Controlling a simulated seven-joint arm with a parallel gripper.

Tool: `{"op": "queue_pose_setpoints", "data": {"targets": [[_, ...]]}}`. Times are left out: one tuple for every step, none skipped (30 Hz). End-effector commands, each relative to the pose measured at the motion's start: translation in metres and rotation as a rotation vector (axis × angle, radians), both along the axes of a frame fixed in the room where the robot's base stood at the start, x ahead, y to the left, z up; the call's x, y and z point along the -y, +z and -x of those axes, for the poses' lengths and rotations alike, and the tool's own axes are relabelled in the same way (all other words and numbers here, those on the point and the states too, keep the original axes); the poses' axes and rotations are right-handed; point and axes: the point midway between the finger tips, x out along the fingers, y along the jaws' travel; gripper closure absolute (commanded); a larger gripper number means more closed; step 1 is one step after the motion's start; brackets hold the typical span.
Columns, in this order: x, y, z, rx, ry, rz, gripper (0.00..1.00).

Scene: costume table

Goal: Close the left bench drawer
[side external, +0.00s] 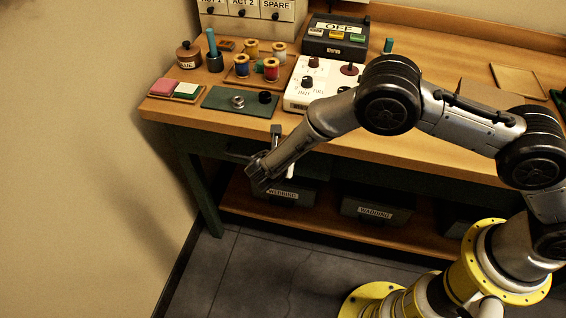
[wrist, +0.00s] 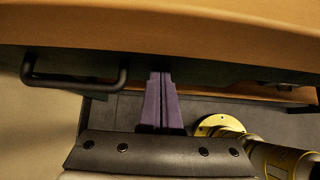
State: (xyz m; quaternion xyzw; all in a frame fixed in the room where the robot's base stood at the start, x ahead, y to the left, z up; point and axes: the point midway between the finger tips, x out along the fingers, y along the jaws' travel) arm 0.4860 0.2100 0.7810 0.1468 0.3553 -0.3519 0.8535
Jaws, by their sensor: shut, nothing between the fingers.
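The left bench drawer (wrist: 140,66) shows in the wrist view as a dark green front under the wooden bench edge. Its black bar handle (wrist: 75,81) is left of my gripper (wrist: 160,76). My two purple-grey fingers are together and empty, with their tips close to the drawer front, right of the handle. I cannot tell whether they touch it. In the side view my gripper (side external: 258,178) is low in front of the bench's left part, and my arm hides much of the drawer. How far the drawer stands out is unclear.
The bench top (side external: 420,150) holds thread spools, a green mat (side external: 225,101), a white control box (side external: 312,92) and an OFF sign box (side external: 335,38). Dark wadding bins (side external: 375,211) stand on the lower shelf (side external: 240,200). The floor (side external: 250,265) at front left is clear.

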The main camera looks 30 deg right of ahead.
Motion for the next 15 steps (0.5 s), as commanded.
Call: {"op": "queue_pose_setpoints", "data": {"targets": [[0.005, 0.001, -0.004, 0.006, -0.003, 0.006, 1.0], [0.004, 0.001, -0.004, 0.006, -0.003, 0.006, 1.0], [0.002, 0.001, -0.002, 0.006, -0.003, 0.006, 1.0], [0.0, 0.001, 0.0, 0.005, -0.002, 0.006, 1.0], [-0.003, 0.001, 0.002, 0.006, -0.001, 0.006, 1.0], [-0.007, 0.001, 0.006, 0.005, -0.001, 0.005, 1.0], [-0.011, 0.001, 0.01, 0.005, 0.001, 0.004, 1.0], [-0.015, 0.001, 0.014, 0.005, 0.002, 0.004, 1.0], [-0.021, 0.001, 0.02, 0.003, 0.004, 0.002, 1.0], [-0.026, 0.001, 0.025, 0.003, 0.005, 0.002, 1.0], [-0.031, 0.001, 0.03, 0.003, 0.006, 0.001, 1.0], [-0.036, 0.01, 0.034, 0.006, 0.004, -0.002, 1.0], [-0.039, 0.015, 0.037, 0.006, 0.004, -0.001, 1.0], [-0.042, 0.02, 0.041, 0.005, 0.004, -0.002, 1.0], [-0.047, 0.026, 0.046, 0.004, 0.003, -0.002, 1.0]]}}
